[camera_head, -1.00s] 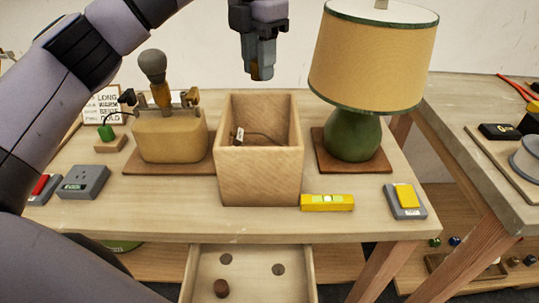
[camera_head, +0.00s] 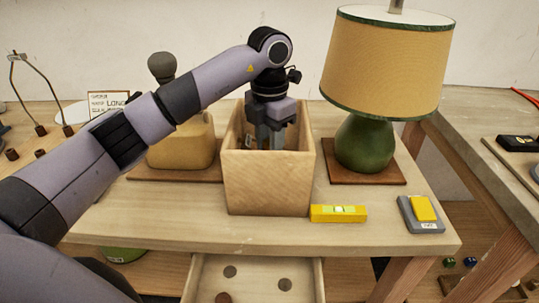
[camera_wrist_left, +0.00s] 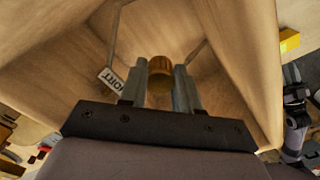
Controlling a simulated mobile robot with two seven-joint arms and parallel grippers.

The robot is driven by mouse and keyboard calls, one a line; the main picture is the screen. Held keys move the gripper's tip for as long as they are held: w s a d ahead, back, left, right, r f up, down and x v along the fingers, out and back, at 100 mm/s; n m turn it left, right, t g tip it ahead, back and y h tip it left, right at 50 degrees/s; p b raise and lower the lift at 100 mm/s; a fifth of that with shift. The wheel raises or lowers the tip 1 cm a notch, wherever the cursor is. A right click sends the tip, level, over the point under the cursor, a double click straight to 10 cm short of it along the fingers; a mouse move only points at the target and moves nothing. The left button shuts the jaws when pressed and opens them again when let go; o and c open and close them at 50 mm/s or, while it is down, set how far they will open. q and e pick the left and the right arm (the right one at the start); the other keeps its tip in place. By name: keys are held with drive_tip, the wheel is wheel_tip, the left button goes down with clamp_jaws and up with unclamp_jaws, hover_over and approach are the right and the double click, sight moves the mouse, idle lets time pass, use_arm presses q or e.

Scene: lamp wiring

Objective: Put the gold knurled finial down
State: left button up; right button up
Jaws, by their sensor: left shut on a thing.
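The gold knurled finial (camera_wrist_left: 161,74) shows in the left wrist view as a short gold cylinder between my fingertips. My left gripper (camera_wrist_left: 160,84) is shut on it; in the head view the gripper (camera_head: 268,138) points down inside the open wooden box (camera_head: 267,183). The box walls surround the fingers, and the front wall hides the fingertips and finial in the head view. Inside the box, a white tag with dark letters (camera_wrist_left: 109,79) lies beside the left finger, with a thin cord near it. I cannot tell whether the finial touches the box floor.
A green lamp with a tan shade (camera_head: 383,60) stands right of the box. A tan lamp base (camera_head: 184,145) stands left, partly behind my arm. A yellow level (camera_head: 338,213) and a grey device with a yellow top (camera_head: 421,213) lie in front. An open drawer (camera_head: 257,262) is below.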

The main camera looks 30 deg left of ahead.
use_arm(q)
wheel_tip(320, 180, down, 3)
drive_tip(key=shift+f, duration=0.2)
drive_tip(key=shift+f+b, duration=0.35)
drive_tip(key=shift+f, duration=0.25)
drive_tip(key=o, duration=0.7)
drive_tip(key=shift+r, duration=0.1)
